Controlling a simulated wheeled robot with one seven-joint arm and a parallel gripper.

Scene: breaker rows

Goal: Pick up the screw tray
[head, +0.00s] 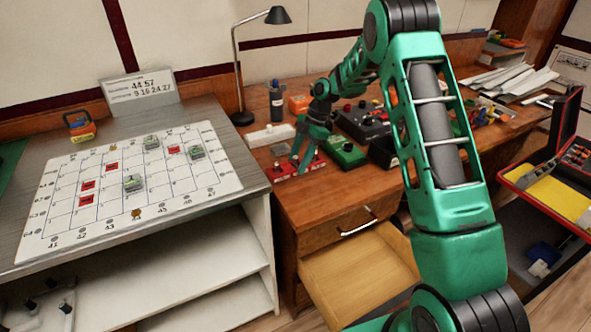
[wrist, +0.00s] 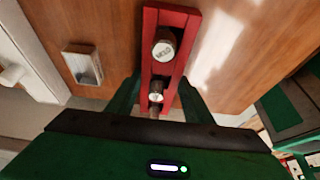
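A narrow red tray (head: 285,171) lies on the wooden desk near its front left corner, and I take it for the screw tray. In the wrist view the red tray (wrist: 151,50) runs up the middle, with two round-topped metal pieces standing in it. My gripper (head: 303,160) is down at the tray. In the wrist view its fingers (wrist: 160,90) stand on either side of the tray's near part, apart from each other. A small gap seems to show beside the tray, but contact is hard to tell.
A green box (head: 346,153) and dark devices stand right of the tray. A white block (head: 270,136) and a lamp (head: 240,110) stand behind it. Below, a drawer (head: 358,285) is pulled open. A grid board (head: 60,215) lies on the left bench.

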